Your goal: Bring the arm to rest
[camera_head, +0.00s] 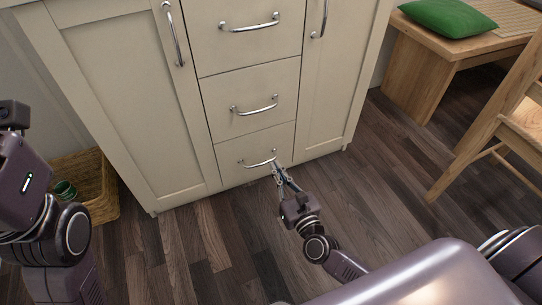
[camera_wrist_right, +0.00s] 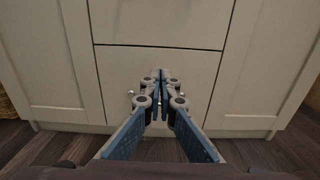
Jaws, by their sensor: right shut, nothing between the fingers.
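My right gripper (camera_head: 277,167) is shut and empty, its fingertips in front of the bottom drawer (camera_head: 262,152) of the cream cabinet. In the head view its tips overlap the right end of that drawer's metal handle (camera_head: 256,163); I cannot tell whether they touch it. The right wrist view shows the two fingers (camera_wrist_right: 160,76) closed together, pointing at the drawer front (camera_wrist_right: 195,75) and hiding most of the handle. My left arm (camera_head: 50,235) is folded up at the left edge; its fingers are not visible.
The cabinet's drawers and doors (camera_head: 130,90) look shut. A wicker basket (camera_head: 100,190) stands at the left by the cabinet. A wooden bench (camera_head: 425,75) with a green cushion (camera_head: 447,17) and a wooden chair (camera_head: 500,115) are at the right. The dark wood floor (camera_head: 385,165) between is clear.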

